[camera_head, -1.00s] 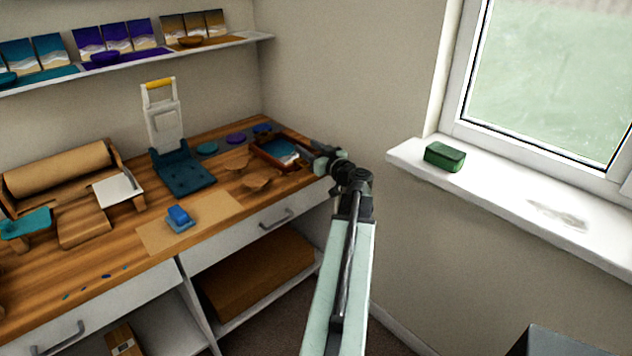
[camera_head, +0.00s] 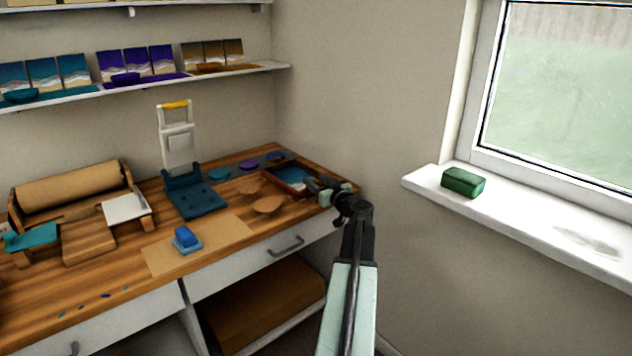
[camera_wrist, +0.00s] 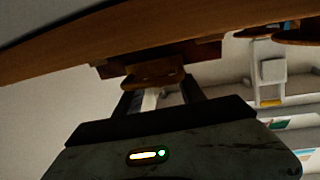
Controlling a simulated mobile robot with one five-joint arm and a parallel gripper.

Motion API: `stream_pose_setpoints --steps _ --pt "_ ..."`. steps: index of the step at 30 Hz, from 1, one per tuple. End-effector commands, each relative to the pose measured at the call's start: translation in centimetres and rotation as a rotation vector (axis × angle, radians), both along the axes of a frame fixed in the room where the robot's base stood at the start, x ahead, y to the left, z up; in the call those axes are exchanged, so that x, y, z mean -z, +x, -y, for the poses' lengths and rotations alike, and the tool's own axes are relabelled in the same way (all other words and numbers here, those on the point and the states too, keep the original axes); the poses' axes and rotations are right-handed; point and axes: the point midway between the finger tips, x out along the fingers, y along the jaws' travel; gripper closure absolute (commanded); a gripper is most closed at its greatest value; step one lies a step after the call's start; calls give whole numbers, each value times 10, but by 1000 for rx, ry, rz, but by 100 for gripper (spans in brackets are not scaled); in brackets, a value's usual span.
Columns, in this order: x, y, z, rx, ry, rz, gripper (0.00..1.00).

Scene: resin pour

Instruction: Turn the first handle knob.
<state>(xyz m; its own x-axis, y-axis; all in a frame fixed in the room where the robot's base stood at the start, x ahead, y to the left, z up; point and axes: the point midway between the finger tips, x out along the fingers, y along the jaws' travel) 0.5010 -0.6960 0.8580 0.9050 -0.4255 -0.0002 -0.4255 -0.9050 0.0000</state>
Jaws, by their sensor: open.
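A dark red-brown tray (camera_head: 270,176) with a blue wave picture in it sits at the right end of the wooden bench. My gripper (camera_head: 314,186) is at the tray's right side. In the wrist view, which looks upside down, my open gripper (camera_wrist: 160,92) faces a short brown wooden piece (camera_wrist: 155,77) that juts from the tray's edge (camera_wrist: 208,50). This piece may be the handle knob. It lies at or between the fingertips; I cannot tell whether they touch it. In the head view my gripper hides it.
A teal-based press (camera_head: 195,198) with a white upright stands left of the tray. Round brown pieces (camera_head: 268,205) and coloured discs (camera_head: 249,165) lie near it. A blue block (camera_head: 184,236) sits on a brown sheet. The wall and windowsill (camera_head: 425,181) are to the right.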

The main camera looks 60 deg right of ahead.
Motion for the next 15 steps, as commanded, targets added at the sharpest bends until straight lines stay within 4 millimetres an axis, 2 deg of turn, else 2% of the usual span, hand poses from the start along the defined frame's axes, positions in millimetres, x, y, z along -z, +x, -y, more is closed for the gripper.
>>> stream_pose_setpoints --steps 2,8,13,15 --pt "0 5 3 0 0 0 53" --pt "0 5 2 1 0 0 53" --pt "0 5 2 1 0 0 100" --pt "0 4 3 1 0 0 100"
